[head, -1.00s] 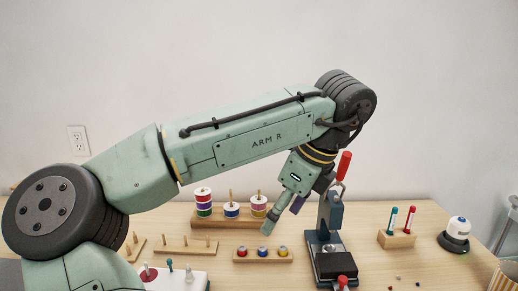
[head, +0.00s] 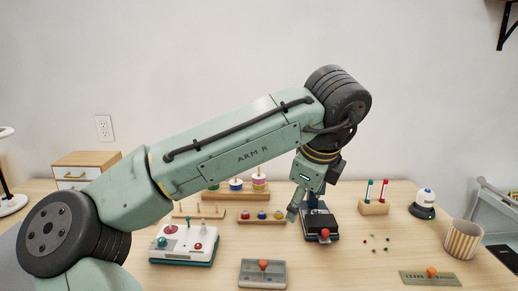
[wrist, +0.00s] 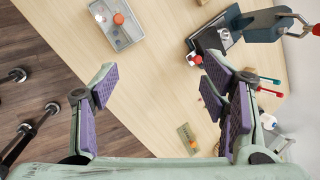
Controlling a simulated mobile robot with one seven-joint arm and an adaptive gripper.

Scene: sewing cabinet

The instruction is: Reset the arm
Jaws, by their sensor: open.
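My arm reaches across the head view from lower left to upper right. Below the fingers there is bare table, and the device (wrist: 215,38) with a red knob stands just beyond the right finger.
The wooden table (head: 340,262) holds a white box with knobs (head: 185,243), a grey tray (head: 263,274), a green plate (head: 430,279), a striped cup (head: 463,240), a pen stand (head: 374,207) and spool racks (head: 234,194). Several small beads (head: 373,238) lie at right.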

